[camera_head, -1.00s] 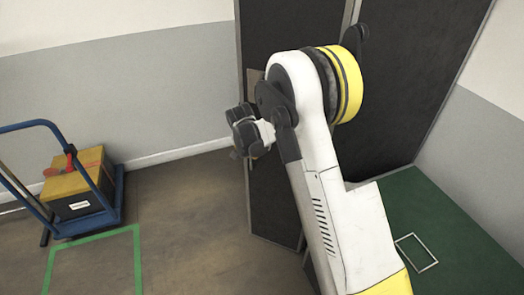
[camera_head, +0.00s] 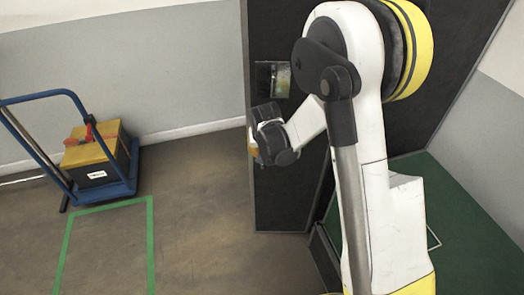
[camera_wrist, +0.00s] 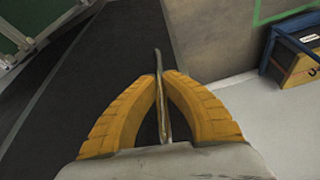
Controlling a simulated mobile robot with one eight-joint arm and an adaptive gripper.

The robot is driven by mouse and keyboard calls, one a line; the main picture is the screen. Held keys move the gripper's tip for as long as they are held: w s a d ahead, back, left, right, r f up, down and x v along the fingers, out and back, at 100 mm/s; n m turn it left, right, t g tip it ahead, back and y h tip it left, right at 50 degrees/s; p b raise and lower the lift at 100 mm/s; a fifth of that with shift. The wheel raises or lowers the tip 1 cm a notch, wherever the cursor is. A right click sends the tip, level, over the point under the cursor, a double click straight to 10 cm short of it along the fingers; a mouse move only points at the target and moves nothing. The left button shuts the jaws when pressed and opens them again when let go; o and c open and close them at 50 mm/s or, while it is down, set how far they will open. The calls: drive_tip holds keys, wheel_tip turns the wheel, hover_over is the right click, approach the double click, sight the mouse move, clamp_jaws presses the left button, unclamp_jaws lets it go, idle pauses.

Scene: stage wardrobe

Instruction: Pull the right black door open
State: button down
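A tall black door panel (camera_head: 285,195) stands left of my arm in the head view. It also fills the left of the wrist view (camera_wrist: 95,70), its free edge running down beside my fingers. A thin upright metal handle (camera_wrist: 158,58) stands out from the door near that edge. My gripper (camera_wrist: 164,76) has its two yellow fingers on either side of the handle, the tips closed in against it. In the head view, my gripper (camera_head: 253,149) is mostly hidden by my wrist, at the door's left edge. My arm hides much of the black surface to the right.
A blue cart (camera_head: 122,188) with a yellow-topped box (camera_head: 93,160) stands at the left by the grey wall. A green outline (camera_head: 150,245) marks the floor before it. Brown floor left of the door is clear. Green floor (camera_head: 470,225) lies at the right.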

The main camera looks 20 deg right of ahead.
drive_tip(key=c, duration=1.5)
unclamp_jaws()
drive_tip(key=shift+o, duration=0.2)
drive_tip(key=v, duration=1.2)
drive_tip(key=shift+r, duration=0.1)
drive_tip(key=s+d+r+n+t, duration=0.1)
drive_tip(key=s+r, duration=0.4)
drive_tip(key=s, duration=0.6)
drive_tip(key=s+d+r+n+t, duration=0.1)
drive_tip(key=s+r, duration=0.4)
drive_tip(key=s, duration=0.6)
drive_tip(key=shift+s+t+y, duration=0.3)
drive_tip(key=shift+y, duration=0.1)
